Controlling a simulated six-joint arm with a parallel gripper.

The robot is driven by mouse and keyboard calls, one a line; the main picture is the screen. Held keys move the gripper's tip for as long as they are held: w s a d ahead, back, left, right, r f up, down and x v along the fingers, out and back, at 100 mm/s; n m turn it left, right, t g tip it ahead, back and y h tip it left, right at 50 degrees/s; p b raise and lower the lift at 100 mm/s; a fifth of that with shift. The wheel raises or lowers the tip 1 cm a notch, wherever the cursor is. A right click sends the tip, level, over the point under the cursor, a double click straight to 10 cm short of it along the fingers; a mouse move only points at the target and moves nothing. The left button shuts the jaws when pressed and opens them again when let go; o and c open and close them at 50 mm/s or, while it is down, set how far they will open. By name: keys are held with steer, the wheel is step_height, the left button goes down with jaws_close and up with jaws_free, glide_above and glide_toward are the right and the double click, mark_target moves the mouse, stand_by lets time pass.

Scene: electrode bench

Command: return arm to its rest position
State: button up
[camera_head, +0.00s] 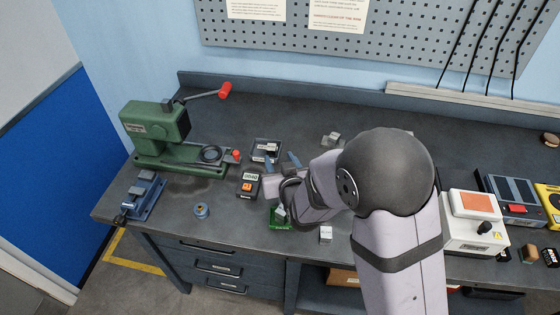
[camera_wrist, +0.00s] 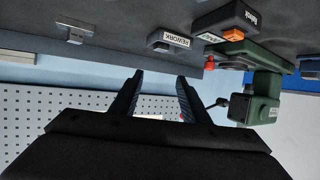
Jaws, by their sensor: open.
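My gripper (camera_head: 282,161) is over the middle of the grey bench (camera_head: 330,105), near the dark tray. In the wrist view my gripper (camera_wrist: 160,75) shows two dark fingers spread apart with nothing between them. The wrist view is upside down, with the bench at the top and the pegboard below. My forearm and wrist hide part of the bench in the head view. A small green fixture (camera_head: 281,224) is partly hidden by my arm.
A green press (camera_head: 155,130) with a red-knobbed lever stands at left, beside a blue vise (camera_head: 143,196). A dark tray (camera_head: 266,150), black scale (camera_head: 249,186), silver part (camera_head: 332,139) and pale block (camera_head: 326,234) lie near my arm. A white device (camera_head: 474,222) stands right.

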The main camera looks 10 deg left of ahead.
stand_by(0.3)
steer(key=s+d+r+m+g+h+p, duration=0.1)
steer(key=s+d+r+g+h+p, duration=0.2)
steer(key=d, duration=0.4)
steer(key=s+d+r+m+g+p, duration=0.1)
steer(key=s+d+g+p, duration=0.3)
steer(key=d, duration=0.3)
steer(key=s+d+r+m+g+h+p, duration=0.1)
steer(key=s+d+r+g+p, duration=0.1)
steer(key=s+d, duration=0.4)
steer(key=s+d+r+m+g+h+p, duration=0.1)
steer(key=s+d+r+g+p, duration=0.2)
steer(key=s, duration=0.9)
steer(key=d+r+p, duration=0.1)
steer(key=d, duration=0.1)
steer(key=shift+s+d+m, duration=0.3)
steer(key=shift+d, duration=0.1)
